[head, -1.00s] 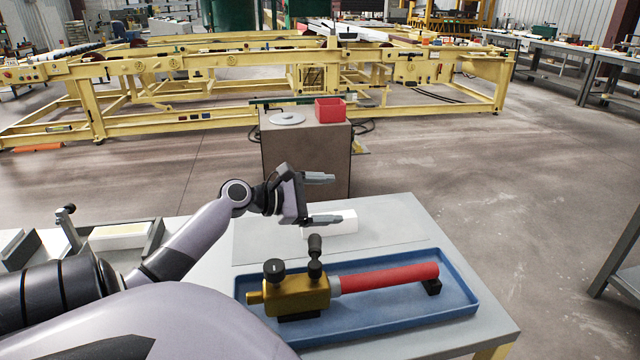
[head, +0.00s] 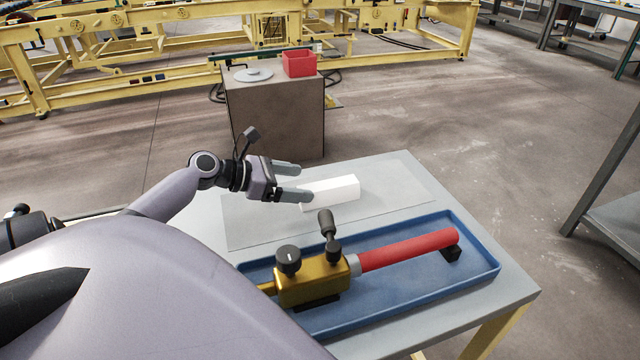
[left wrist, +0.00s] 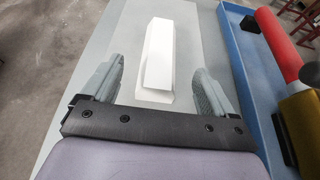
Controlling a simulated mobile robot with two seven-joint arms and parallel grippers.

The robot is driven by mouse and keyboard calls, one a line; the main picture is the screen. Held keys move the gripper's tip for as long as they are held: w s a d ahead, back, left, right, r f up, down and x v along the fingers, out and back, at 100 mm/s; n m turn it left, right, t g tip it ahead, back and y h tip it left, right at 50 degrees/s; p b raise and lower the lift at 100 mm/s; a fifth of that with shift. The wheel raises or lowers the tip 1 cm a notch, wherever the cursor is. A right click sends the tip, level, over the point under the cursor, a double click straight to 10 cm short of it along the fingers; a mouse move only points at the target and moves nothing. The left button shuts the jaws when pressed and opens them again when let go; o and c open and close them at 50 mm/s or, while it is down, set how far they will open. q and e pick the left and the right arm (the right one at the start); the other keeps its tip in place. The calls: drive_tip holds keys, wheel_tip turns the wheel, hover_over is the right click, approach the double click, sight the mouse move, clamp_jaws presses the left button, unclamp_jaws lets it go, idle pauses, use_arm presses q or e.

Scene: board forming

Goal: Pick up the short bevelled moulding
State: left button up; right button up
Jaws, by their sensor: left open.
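The short bevelled moulding (head: 333,191) is a white block with a sloped face, lying on a grey mat (head: 262,229) on the table. It also shows in the left wrist view (left wrist: 160,58), lengthwise ahead of the gripper and between the lines of the two fingers. My left gripper (head: 291,182) is open and empty, its fingertips at the moulding's left end in the head view. In the left wrist view the left gripper (left wrist: 158,84) has one finger on each side of the moulding's near end, with gaps showing. My right gripper is not in view.
A blue tray (head: 480,250) at the table's front holds a brass torch-like tool (head: 312,277) with a red handle (head: 410,249). Behind the table stands a brown cabinet (head: 275,120) with a red bin (head: 299,64). Bare mat lies around the moulding.

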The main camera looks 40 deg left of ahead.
sight(329, 184)
use_arm(q)
drive_tip(key=shift+w+f, duration=0.2)
drive_tip(key=shift+w, duration=0.05)
drive_tip(key=shift+d+r+b+x, duration=0.1)
drive_tip(key=shift+r+b+x, duration=0.05)
drive_tip(key=shift+x, duration=1.5)
drive_tip(key=shift+d+r+b+x, duration=0.1)
drive_tip(key=shift+r+b+x, duration=0.05)
drive_tip(key=shift+x, duration=1.5)
drive_tip(key=shift+c, duration=0.3)
drive_tip(key=c, duration=1.1)
wheel_tip(329, 184, up, 20)
drive_tip(key=p, duration=0.3)
